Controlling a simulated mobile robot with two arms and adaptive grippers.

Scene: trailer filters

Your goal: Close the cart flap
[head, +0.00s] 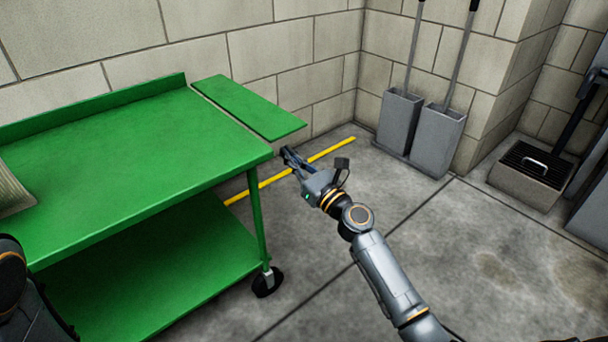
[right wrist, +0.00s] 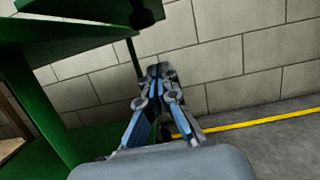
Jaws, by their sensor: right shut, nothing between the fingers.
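The green cart (head: 135,140) stands at the left in the head view. Its flap (head: 248,107) is a flat green panel at the cart's right end. It sticks out about level with the top, with a narrow gap between them. My right gripper (head: 287,155) is shut and empty, just in front of the flap's near right corner and beside the cart's end. Contact with the flap cannot be made out. In the right wrist view the shut fingers (right wrist: 161,72) show among green cart parts (right wrist: 80,38). My left gripper is out of view.
A block wall (head: 290,50) runs close behind the cart. Two grey bins (head: 437,140) with long handles stand in the corner, and a dark-topped grey box (head: 530,172) is at the right. A yellow line (head: 325,154) crosses the floor. Floor right of the cart is clear.

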